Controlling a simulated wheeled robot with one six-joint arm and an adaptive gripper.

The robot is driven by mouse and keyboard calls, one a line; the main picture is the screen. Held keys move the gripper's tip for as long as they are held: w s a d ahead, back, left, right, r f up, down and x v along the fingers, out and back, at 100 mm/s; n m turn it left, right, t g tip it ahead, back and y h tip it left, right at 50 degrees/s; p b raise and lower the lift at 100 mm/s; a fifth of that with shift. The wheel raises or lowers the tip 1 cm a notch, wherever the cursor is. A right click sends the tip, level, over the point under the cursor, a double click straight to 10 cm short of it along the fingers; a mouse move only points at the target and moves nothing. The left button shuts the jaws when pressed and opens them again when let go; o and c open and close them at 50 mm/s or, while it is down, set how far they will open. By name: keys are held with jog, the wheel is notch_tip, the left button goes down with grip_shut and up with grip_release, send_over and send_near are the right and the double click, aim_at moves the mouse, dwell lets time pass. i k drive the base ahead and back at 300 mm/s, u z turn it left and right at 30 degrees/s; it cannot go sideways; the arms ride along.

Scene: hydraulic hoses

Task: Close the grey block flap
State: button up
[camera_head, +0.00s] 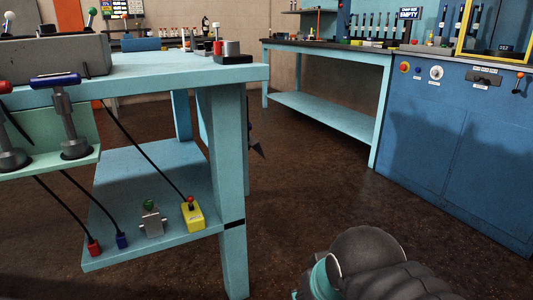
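A long grey block (55,58) lies on the light blue table at the upper left, cut off by the left edge. A small grey block (152,223) with a green top stands on the table's lower shelf, between a blue and a yellow block. I cannot tell which of the two has the flap, nor make out a flap or its position on either. My dark arm (375,265) with a teal band shows at the bottom right, well apart from both grey blocks. I cannot make out my gripper's fingers in this view.
The light blue table (180,72) has a front leg (230,190) right of its shelf. Cables run down to red (94,248), blue (122,241) and yellow (194,214) blocks. A dark pointed shape (256,150) shows beside the leg. Blue cabinets (450,150) stand right; floor between is clear.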

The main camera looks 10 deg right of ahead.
aim_at(253, 142)
jog(key=z, duration=0.8)
jog(key=i, duration=1.1)
jog(key=u, duration=0.6)
jog(key=i, duration=0.6)
jog(key=u, duration=0.7)
